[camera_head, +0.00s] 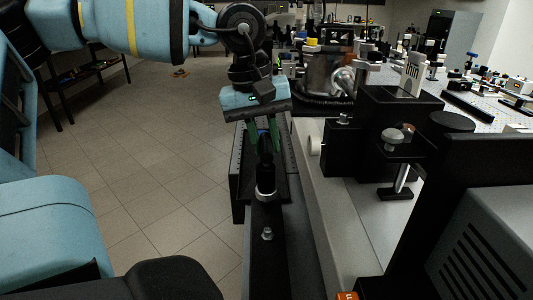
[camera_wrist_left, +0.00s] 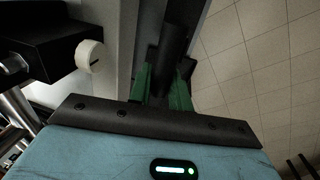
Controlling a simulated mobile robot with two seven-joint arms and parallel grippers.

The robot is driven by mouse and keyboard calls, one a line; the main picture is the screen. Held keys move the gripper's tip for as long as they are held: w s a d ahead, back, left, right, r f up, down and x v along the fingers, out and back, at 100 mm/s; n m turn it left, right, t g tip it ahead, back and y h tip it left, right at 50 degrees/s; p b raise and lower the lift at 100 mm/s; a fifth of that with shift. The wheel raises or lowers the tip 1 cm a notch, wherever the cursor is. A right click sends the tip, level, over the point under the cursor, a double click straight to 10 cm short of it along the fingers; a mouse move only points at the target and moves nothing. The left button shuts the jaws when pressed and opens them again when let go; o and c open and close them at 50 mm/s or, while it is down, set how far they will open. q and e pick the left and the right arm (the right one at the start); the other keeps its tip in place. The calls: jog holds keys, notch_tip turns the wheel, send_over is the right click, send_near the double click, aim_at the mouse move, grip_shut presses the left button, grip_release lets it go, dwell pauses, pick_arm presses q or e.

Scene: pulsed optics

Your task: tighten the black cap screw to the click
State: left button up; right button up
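My left gripper (camera_head: 265,148) reaches down with two green fingers, one on each side of a black upright cylinder (camera_head: 265,172). The cylinder has a silver ring near its foot and stands on a dark narrow rail. In the left wrist view, the green fingers (camera_wrist_left: 163,85) flank the dark cylinder (camera_wrist_left: 175,45). The gap between fingers and cylinder is too small and dark to tell whether they touch. A small silver screw or post (camera_head: 267,234) stands on the rail nearer to me. I cannot clearly pick out the black cap screw. My right gripper is not in view.
A black block with a white knob (camera_head: 315,147) stands on the pale bench edge right of the rail; the white knob (camera_wrist_left: 89,56) also shows in the wrist view. Optics mounts and a black vented housing (camera_head: 480,235) crowd the right. Tiled floor (camera_head: 160,170) lies open on the left.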

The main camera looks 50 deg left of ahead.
pick_arm(q)
grip_shut()
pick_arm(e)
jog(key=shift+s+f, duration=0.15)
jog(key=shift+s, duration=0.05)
pick_arm(q)
jog(key=shift+r, duration=0.1)
